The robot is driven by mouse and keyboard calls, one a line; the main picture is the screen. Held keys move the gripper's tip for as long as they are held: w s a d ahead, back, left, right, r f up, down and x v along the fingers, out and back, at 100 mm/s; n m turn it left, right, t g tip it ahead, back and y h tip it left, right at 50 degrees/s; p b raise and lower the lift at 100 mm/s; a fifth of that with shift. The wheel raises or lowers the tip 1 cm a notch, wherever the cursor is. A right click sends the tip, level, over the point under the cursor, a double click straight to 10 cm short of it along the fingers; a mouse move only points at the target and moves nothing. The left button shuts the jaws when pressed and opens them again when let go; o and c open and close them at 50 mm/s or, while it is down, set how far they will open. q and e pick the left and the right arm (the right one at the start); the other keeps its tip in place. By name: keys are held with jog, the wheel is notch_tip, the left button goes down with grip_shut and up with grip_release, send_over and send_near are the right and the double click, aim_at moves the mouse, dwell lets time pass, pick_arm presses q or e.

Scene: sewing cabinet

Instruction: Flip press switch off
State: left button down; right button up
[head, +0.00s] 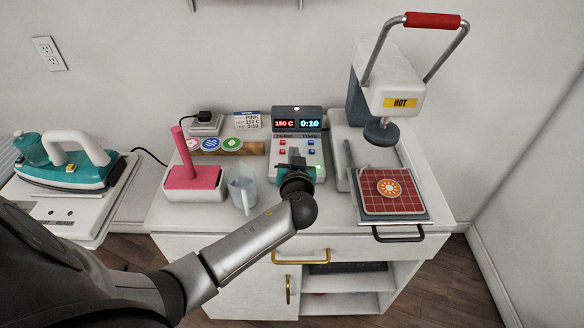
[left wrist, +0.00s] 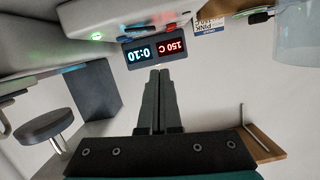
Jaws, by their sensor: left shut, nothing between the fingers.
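The white control box (head: 284,148) stands on the cabinet beside the heat press (head: 389,92). Its display (head: 297,123) reads 150 C in red and 0:10 in blue, and shows upside down in the left wrist view (left wrist: 155,50). Red and blue buttons sit below it. A small green light glows on the box in the left wrist view (left wrist: 96,36). My left gripper (head: 296,155) is over the lower front of the box, shut and empty; its closed fingers also show in the left wrist view (left wrist: 159,72). It hides part of the panel, and I cannot make out the switch. My right gripper is out of view.
The press is raised and marked HOT; its red pad (head: 385,202) carries an orange sun patch (head: 388,187). A clear jug (head: 241,187), a pink stand (head: 191,174) and round patches (head: 210,144) are left of the box. A teal iron (head: 70,172) stands further left.

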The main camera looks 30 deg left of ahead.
pick_arm(q)
jog(key=f, duration=0.4)
jog(key=shift+s+a+b, duration=0.15)
jog(key=shift+s+b, duration=0.1)
jog(key=shift+b, duration=0.15)
